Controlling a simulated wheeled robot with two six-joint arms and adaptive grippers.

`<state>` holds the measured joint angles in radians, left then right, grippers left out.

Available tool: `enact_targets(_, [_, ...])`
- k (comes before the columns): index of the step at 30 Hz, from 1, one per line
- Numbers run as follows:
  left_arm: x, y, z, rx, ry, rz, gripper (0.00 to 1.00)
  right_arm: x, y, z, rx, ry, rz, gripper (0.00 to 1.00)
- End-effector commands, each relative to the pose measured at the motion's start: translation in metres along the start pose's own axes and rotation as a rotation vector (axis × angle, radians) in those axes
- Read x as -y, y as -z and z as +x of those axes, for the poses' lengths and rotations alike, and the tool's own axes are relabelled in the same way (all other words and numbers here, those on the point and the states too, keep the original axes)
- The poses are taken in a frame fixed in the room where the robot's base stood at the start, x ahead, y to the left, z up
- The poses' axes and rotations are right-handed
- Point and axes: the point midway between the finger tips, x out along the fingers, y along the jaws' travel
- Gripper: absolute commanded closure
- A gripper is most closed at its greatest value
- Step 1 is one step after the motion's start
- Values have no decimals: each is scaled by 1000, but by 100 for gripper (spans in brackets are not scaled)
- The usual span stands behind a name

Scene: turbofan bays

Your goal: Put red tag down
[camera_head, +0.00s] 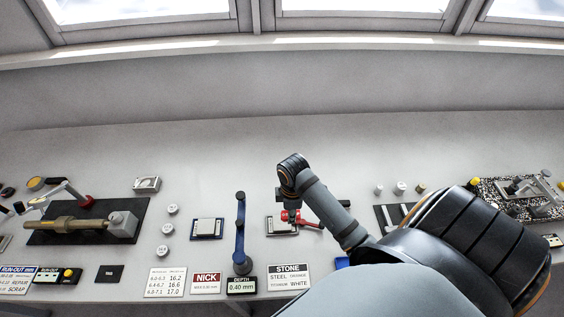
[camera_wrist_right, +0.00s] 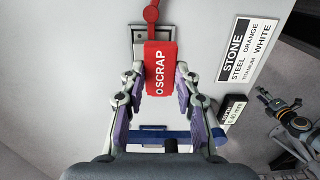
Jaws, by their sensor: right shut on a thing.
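A red tag (camera_wrist_right: 161,68) with SCRAP in white letters sits between the fingers of my right gripper (camera_wrist_right: 160,85) in the right wrist view. A red cord rises from its top end. The tag end lies over a small grey framed plate (camera_wrist_right: 138,50) on the bench; whether it touches cannot be told. In the head view the red tag (camera_head: 309,222) shows partly below my right wrist, by the same grey plate (camera_head: 281,232). My right fingers are mostly hidden there. My left gripper is in neither view.
A blue post (camera_head: 240,225) stands left of the plate, behind the DEPTH display (camera_head: 241,286). A STONE sign (camera_head: 289,276) and a NICK sign (camera_head: 206,283) line the front edge. A blue-framed plate (camera_head: 206,229) lies further left.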

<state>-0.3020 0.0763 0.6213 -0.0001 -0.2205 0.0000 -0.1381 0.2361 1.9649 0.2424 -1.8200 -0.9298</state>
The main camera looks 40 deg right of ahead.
Motion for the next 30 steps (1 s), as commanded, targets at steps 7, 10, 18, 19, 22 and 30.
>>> enact_targets(7, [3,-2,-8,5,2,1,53,-11,22,28,-2,-3,2,95])
enact_targets(10, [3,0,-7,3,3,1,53,-12,23,30,-1,-4,2,95])
enact_targets(18, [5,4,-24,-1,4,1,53,-14,28,62,0,-2,1,95])
enact_targets(19, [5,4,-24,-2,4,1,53,-14,28,64,0,-4,1,95])
enact_targets(22, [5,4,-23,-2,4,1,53,-14,28,66,-1,-6,1,95])
enact_targets(30, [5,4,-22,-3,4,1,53,-14,27,69,-1,-5,2,65])
